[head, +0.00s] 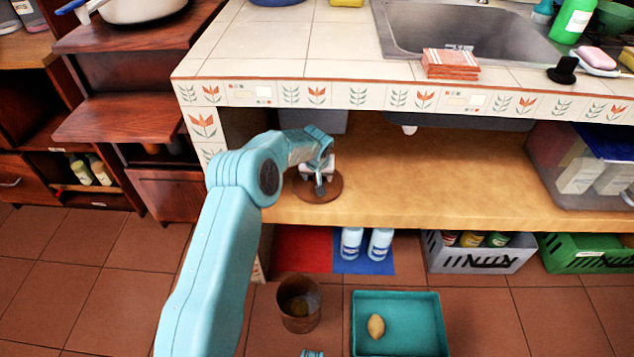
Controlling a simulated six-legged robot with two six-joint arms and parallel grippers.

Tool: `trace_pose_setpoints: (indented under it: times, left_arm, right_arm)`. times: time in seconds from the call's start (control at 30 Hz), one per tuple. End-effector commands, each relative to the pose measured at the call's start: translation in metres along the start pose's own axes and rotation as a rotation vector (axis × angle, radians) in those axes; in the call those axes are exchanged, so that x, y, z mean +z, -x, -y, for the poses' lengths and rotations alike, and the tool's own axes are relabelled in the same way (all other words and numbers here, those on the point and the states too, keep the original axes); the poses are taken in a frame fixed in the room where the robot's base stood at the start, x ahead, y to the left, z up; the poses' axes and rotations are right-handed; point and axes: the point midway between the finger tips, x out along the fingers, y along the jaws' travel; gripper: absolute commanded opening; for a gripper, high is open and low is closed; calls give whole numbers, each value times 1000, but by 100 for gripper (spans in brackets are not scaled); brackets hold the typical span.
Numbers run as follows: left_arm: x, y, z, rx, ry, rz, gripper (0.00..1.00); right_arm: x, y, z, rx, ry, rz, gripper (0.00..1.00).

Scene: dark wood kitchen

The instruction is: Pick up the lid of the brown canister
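A brown round lid (326,194) lies flat on the wooden shelf under the sink counter, near the shelf's left end. My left gripper (319,180) is over the lid, pointing down at its middle. The gripper covers the lid's centre, and I cannot tell whether the fingers are closed on a knob or apart. A brown canister (300,318) stands open and upright on the floor below, with something yellowish-brown inside.
The tiled counter (290,45) with its sink overhangs the shelf (440,190). A teal tray (430,325) with a tan oval object is right of the canister. Two bottles, a grey crate (478,255) and a green crate (590,253) stand under the shelf. The middle of the shelf is clear.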

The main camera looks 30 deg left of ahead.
Motion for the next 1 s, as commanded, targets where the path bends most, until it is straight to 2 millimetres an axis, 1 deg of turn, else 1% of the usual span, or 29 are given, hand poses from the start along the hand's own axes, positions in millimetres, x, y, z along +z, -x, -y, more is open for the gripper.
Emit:
trace_pose_setpoints:
  times: [0.07, 0.27, 0.3, 0.37, 0.4, 0.47, 0.5, 0.8, 0.87, 1.0]
  left_arm:
    - [2, -4, -1, 0, 1, 0, 63]
    - [3, -3, -2, 0, 1, 0, 63]
    - [3, -3, -2, 0, 0, 0, 60]
    - [3, -3, -3, 0, 0, 0, 40]
    - [4, -3, -3, 0, 0, 0, 27]
    - [4, -3, -3, 0, 0, 0, 7]
    - [4, -3, -3, 0, 0, 0, 3]
    - [2, -2, -3, 0, 0, -1, 3]
    - [0, 1, -3, 0, 1, -1, 3]
    - [-6, 15, -2, 0, 1, -2, 3]
  right_arm:
    - [0, -2, -1, 0, 0, 0, 57]
    - [0, -2, -1, 0, 0, 0, 57]
    - [0, -2, -1, 0, 0, 0, 57]
    - [0, -2, -1, 0, 0, 0, 57]
    - [0, -2, -1, 0, 0, 0, 57]
    - [0, -2, -1, 0, 0, 0, 57]
    - [0, -2, -1, 0, 0, 0, 57]
    - [0, -1, 0, 0, 0, 0, 57]
    - [0, 0, 0, 0, 0, 0, 57]
    - [0, 6, 2, 0, 0, 0, 57]
